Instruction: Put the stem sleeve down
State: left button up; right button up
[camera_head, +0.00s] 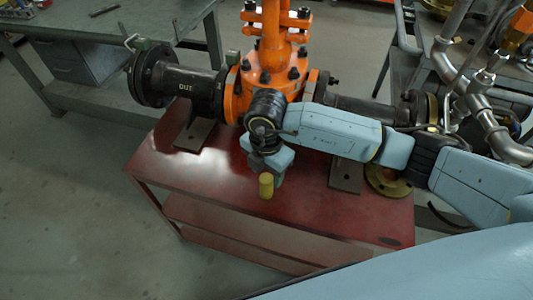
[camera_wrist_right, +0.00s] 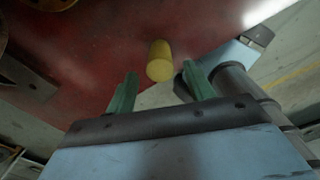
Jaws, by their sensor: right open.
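The stem sleeve, a small yellow cylinder (camera_head: 266,186), is at the red bench top (camera_head: 200,178), in front of the orange valve. It appears upright in the head view. It also shows in the right wrist view (camera_wrist_right: 160,60), just beyond the gap between the green fingertips. My right gripper (camera_head: 270,172) reaches down right behind the sleeve, and its fingers are mostly hidden in the head view. In the right wrist view the gripper (camera_wrist_right: 160,74) is open, with a finger on each side and clear space between them and the sleeve. My left gripper is not in view.
The orange gate valve (camera_head: 265,80) with its black flanged pipe (camera_head: 185,85) stands on the bench behind my right arm. A brass-coloured flange (camera_head: 388,182) lies at the right. The front left of the bench top is clear. A grey workbench (camera_head: 130,40) stands behind.

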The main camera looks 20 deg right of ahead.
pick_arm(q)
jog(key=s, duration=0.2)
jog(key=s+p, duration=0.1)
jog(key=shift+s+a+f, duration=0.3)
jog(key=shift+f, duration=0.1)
pick_arm(e)
notch_tip(320, 180, up, 6)
jog(key=shift+f, duration=0.15)
